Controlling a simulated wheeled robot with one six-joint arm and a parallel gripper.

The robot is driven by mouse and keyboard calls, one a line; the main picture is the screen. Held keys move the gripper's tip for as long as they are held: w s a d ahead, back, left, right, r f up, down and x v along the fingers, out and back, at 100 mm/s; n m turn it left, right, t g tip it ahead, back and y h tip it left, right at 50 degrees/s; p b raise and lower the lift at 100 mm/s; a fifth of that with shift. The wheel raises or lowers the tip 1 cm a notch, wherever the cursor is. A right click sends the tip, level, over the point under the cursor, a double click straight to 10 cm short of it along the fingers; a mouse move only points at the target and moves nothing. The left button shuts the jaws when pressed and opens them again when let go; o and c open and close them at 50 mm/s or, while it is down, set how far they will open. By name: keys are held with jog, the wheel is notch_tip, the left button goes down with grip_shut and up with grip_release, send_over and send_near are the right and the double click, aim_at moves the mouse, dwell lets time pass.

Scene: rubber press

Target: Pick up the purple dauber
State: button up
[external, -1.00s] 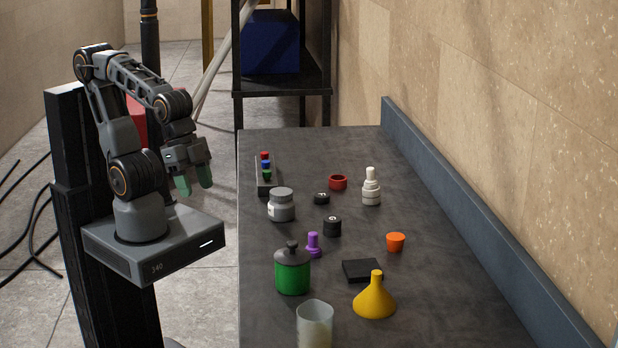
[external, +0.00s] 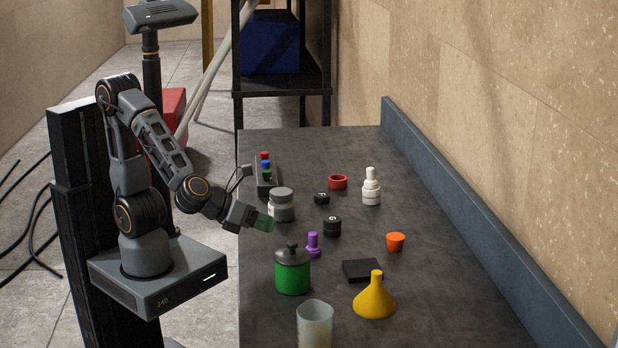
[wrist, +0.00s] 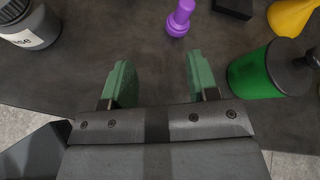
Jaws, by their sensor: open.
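The purple dauber (external: 313,244) stands upright on the dark bench, just behind the green jar in the external view. In the wrist view the dauber (wrist: 180,18) is at the top, beyond my fingertips and slightly right of the middle between them. My gripper (external: 264,222) has green fingers and reaches over the bench's left edge, to the left of the dauber and apart from it. In the wrist view my gripper (wrist: 156,80) is open, with nothing between its fingers.
A green jar with a grey lid (external: 292,272) stands close to the dauber. A grey labelled jar (external: 281,206) is behind my fingers. A black weight (external: 332,226), a black block (external: 362,270), a yellow funnel (external: 375,298) and an orange cup (external: 396,242) are nearby.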

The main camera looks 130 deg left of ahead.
aim_at(320, 248)
jog(key=m, duration=0.1)
jog(key=w+r+m+t, duration=0.1)
jog(key=m, duration=0.2)
jog(key=shift+w+d+r+t, duration=0.2)
jog(key=shift+w+d+t, duration=0.1)
jog(key=shift+w+r+m, duration=0.1)
jog(key=shift+w+m, duration=0.1)
jog(key=shift+m, duration=0.3)
jog(key=shift+w+a+p, duration=0.15)
jog(key=shift+p, duration=0.2)
jog(key=shift+w+a+p, duration=0.25)
jog(key=shift+p, duration=0.1)
jog(key=x, duration=1.2)
jog(key=shift+w+f, duration=0.2)
jog(key=shift+f, duration=0.2)
jog(key=shift+c, duration=0.3)
jog(key=c, duration=0.9)
grip_shut()
jog(key=shift+r, duration=0.1)
